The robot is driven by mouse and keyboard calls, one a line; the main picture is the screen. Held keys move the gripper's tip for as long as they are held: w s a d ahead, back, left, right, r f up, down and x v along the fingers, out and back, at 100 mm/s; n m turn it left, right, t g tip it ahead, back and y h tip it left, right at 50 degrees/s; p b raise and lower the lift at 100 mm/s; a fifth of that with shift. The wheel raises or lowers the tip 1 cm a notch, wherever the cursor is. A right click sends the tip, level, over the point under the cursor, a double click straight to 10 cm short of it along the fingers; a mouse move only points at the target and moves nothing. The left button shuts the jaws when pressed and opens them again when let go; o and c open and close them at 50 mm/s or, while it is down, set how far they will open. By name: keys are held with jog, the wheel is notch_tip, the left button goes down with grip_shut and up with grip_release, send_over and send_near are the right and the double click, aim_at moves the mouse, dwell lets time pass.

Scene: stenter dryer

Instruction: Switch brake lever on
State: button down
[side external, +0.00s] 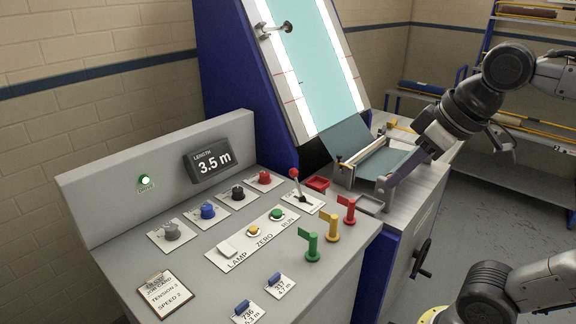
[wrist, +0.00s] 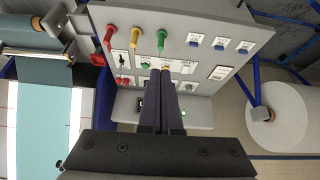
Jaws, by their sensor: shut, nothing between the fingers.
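A lever with a red knob (side external: 294,173) stands in a white plate (side external: 303,201) at the back right of the grey control panel; it looks like the brake lever. Its shaft leans slightly left in the side view, and its plate lettering is too small to read. In the wrist view its plate (wrist: 122,60) shows left of my fingers. My gripper (side external: 386,188) is shut and empty, right of the panel beside the roller unit in the side view. In the wrist view the closed fingers (wrist: 166,72) point over the panel. Nothing touches the lever.
Red (side external: 349,210), yellow (side external: 333,227) and green (side external: 312,247) flag-like handles stand along the panel's right edge. Several knobs and buttons lie left of the lever. The roller unit (side external: 375,160) stands at the right.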

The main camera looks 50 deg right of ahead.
jog(key=w+d+r+g, duration=0.1)
jog(key=w+d+r, duration=0.1)
jog(key=w+r, duration=0.55)
jog(key=w+d+r, duration=0.2)
jog(key=w+r, duration=0.2)
jog(key=w, duration=0.7)
jog(key=w+d+f+m+g, duration=0.1)
jog(key=w+d+f, duration=0.1)
jog(key=w, duration=0.4)
jog(key=w+d+f, duration=0.2)
jog(key=w+d, duration=0.1)
jog(key=w, duration=0.4)
jog(key=w+d+f+g, duration=0.1)
jog(key=w+d+f, duration=0.1)
jog(key=f, duration=0.4)
jog(key=w+d+f+m, duration=0.1)
jog(key=w+d+f, duration=0.1)
jog(key=w+f, duration=0.2)
jog(key=w+d+f+g, duration=0.1)
jog(key=w+d+f, duration=0.2)
jog(key=f, duration=0.4)
jog(key=shift+f+g, duration=0.3)
jog(key=shift+f, duration=0.05)
jog(key=shift+w, duration=0.1)
